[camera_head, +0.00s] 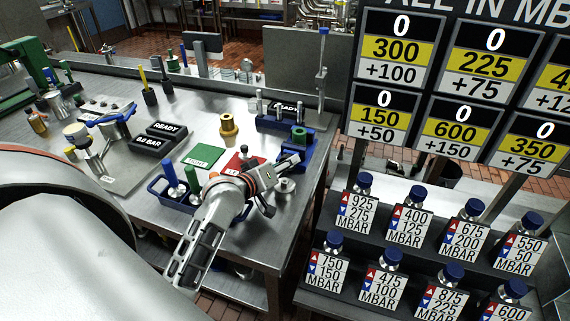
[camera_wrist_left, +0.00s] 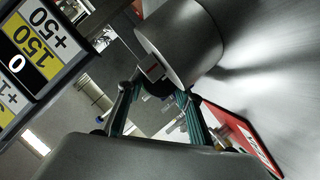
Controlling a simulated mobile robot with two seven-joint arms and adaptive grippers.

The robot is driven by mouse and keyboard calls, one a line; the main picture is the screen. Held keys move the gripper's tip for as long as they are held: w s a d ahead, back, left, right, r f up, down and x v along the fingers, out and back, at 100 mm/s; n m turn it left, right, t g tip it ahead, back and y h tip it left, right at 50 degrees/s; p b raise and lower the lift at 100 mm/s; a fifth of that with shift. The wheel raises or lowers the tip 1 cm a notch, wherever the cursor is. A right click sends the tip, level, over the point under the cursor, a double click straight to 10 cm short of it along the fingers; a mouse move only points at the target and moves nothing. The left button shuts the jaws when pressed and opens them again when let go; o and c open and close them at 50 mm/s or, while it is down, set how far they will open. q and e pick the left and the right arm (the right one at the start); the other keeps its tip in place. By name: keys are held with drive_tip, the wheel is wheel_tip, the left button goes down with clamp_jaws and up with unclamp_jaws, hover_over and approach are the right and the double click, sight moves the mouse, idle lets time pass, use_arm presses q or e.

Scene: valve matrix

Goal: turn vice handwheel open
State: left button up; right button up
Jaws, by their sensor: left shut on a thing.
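The blue vice (camera_head: 297,157) stands near the right end of the metal bench, with a green-topped piece (camera_head: 299,134) in it. My left gripper (camera_head: 279,183) is at the vice's near side. In the left wrist view my left gripper (camera_wrist_left: 158,98) has its two fingers either side of a small dark part, the vice handwheel (camera_wrist_left: 155,84), which is mostly hidden. A large grey cylinder (camera_wrist_left: 180,42) stands just beyond the fingertips; I cannot tell whether they touch it. My right gripper is not in view.
A red mat (camera_head: 232,164) and a green mat (camera_head: 205,156) lie left of the gripper. A blue tray (camera_head: 160,191) with upright tools is near the front edge. A brass fitting (camera_head: 228,127) stands behind. Labelled blue-capped bottles (camera_head: 361,197) fill a rack at right.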

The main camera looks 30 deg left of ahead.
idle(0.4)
use_arm(q)
drive_tip(key=o, duration=1.1)
drive_tip(key=shift+r, duration=0.1)
wheel_tip(320, 180, up, 10)
